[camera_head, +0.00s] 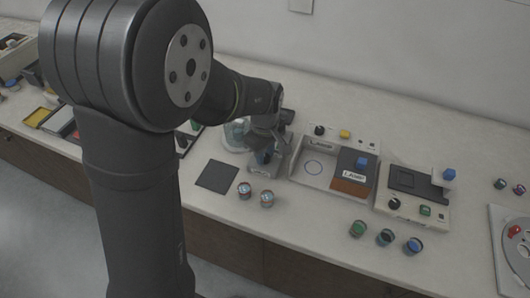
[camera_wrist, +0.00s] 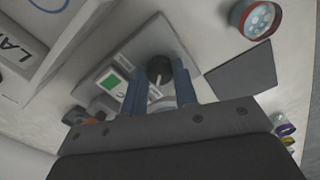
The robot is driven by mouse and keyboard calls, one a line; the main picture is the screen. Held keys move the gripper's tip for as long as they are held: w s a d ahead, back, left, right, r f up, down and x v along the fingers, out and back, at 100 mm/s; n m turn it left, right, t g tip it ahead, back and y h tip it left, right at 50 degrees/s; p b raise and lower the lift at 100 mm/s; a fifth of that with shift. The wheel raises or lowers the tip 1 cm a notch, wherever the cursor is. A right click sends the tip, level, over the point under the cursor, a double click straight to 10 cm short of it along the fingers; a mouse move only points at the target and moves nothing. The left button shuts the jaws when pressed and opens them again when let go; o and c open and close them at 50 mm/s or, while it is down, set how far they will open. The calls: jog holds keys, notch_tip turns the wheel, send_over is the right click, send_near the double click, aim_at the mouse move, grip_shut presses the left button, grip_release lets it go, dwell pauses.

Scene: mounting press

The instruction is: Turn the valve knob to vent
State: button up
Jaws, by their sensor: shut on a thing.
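The valve knob (camera_wrist: 159,70) is dark and round with a white pointer line. It sits on a grey base plate (camera_wrist: 140,50) in the wrist view. The two blue fingers of my gripper (camera_wrist: 160,88) stand on either side of it, shut on it. A small panel with a green screen (camera_wrist: 113,84) and white labels are just left of the knob. In the head view my gripper (camera_head: 263,157) points down beside a clear dome (camera_head: 236,134), and it hides the knob there. I cannot read the labels around the knob.
A dark square mat (camera_head: 217,176) lies left of my gripper, with two round pucks (camera_head: 245,190) (camera_head: 267,198) in front. A press unit (camera_head: 408,203) and several coloured pucks (camera_head: 385,237) are farther right.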

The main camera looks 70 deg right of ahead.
aim_at(265, 157)
jog(key=o, duration=1)
notch_tip(265, 157, up, 18)
jog(key=shift+f, duration=0.25)
notch_tip(265, 157, down, 18)
jog(key=shift+r, duration=0.2)
dwell(0.7)
